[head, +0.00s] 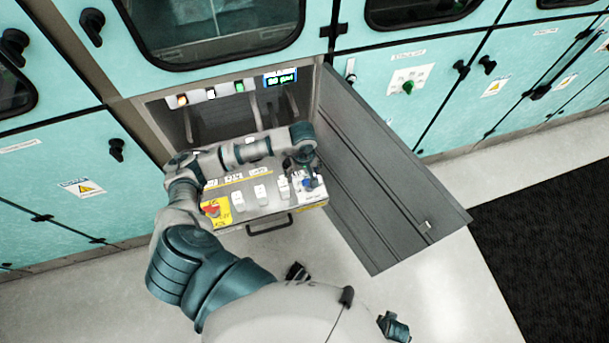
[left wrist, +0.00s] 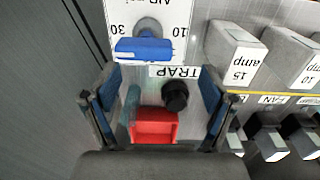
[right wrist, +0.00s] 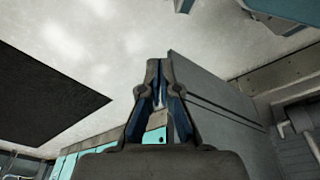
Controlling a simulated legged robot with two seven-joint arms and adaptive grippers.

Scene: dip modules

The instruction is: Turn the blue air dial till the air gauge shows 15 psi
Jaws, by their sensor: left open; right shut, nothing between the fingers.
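The blue air dial (left wrist: 143,50) is a bar-shaped knob on a white plate with upside-down marks 30 and 10. In the head view, a blue spot of it (head: 307,184) shows below my left gripper (head: 304,172). In the left wrist view my left gripper (left wrist: 160,85) is open and empty, its fingers spread either side. The dial lies just beyond the fingertips, not held. A lit green display (head: 280,78), seemingly the air gauge, is above the panel; its small digits look like 30 psi. My right gripper (right wrist: 157,70) is shut and empty, away from the panel.
A red handle (left wrist: 153,126) and black knob (left wrist: 175,95) sit by the TRAP label, between the finger lines. White amp switches (left wrist: 238,55) stand to the right. The pull-out panel has a red stop button (head: 211,208). An open grey door (head: 385,175) stands right.

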